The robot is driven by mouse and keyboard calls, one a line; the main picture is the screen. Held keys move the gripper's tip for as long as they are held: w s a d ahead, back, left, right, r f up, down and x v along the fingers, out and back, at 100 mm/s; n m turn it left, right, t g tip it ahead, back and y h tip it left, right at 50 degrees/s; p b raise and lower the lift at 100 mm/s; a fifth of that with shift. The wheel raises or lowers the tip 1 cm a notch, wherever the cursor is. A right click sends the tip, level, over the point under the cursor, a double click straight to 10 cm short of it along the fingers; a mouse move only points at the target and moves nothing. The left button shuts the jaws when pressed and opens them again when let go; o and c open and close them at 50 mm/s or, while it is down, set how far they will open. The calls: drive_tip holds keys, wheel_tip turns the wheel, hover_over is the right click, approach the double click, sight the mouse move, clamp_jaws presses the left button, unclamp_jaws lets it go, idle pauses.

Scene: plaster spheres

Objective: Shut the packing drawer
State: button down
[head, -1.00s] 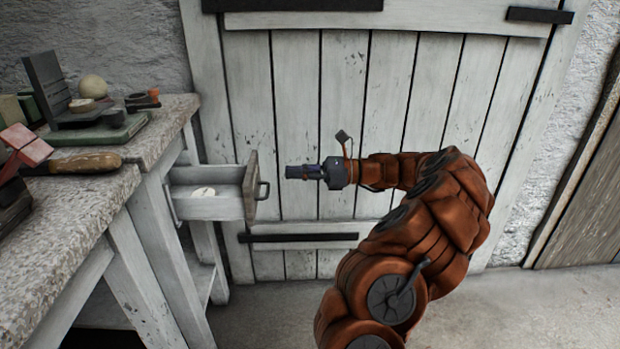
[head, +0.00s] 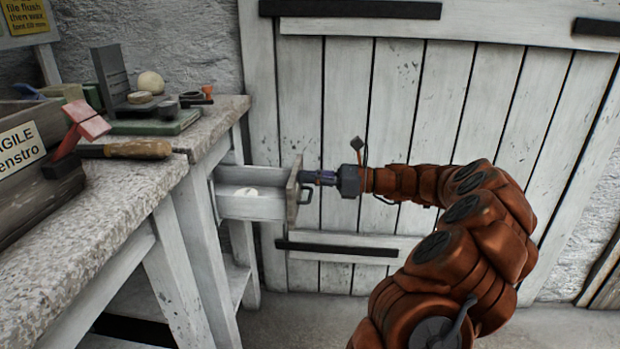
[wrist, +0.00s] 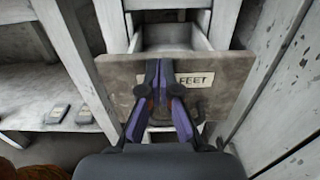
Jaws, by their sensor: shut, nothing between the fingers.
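The packing drawer (head: 252,206) sticks out from the end of the workbench, open, with a small white round thing inside it. Its front panel (wrist: 206,78) fills the middle of the wrist view and carries a label that reads "FEET", partly covered by my fingers. A dark handle (head: 307,194) is on the front. My gripper (head: 304,177) is shut and empty, with its fingertips at the front panel near the handle. In the wrist view my gripper (wrist: 160,68) lies over the panel's upper middle. I cannot tell whether the tips touch it.
The workbench (head: 110,215) at left holds a wooden box (head: 28,165), a chisel-like tool (head: 130,149) and a green block with a plaster sphere (head: 151,82) behind. A plank door (head: 420,110) stands behind the drawer. Floor at right is clear.

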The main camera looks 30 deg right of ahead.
sight(295, 172)
drive_tip(key=p+x, duration=1)
drive_tip(key=x, duration=0.6)
drive_tip(key=shift+a+r, duration=0.1)
drive_tip(key=shift+a, duration=0.05)
drive_tip(key=shift+w+a, duration=0.5)
drive_tip(key=shift+w, duration=0.05)
drive_tip(key=shift+a, duration=0.15)
drive_tip(key=shift+p, duration=0.45)
drive_tip(key=shift+s+p, duration=0.25)
drive_tip(key=shift+p, duration=0.05)
drive_tip(key=p+v, duration=0.1)
drive_tip(key=v, duration=0.6)
drive_tip(key=p+v, duration=0.2)
drive_tip(key=v, duration=0.5)
drive_tip(key=shift+w+d, duration=0.2)
drive_tip(key=shift+d, duration=0.1)
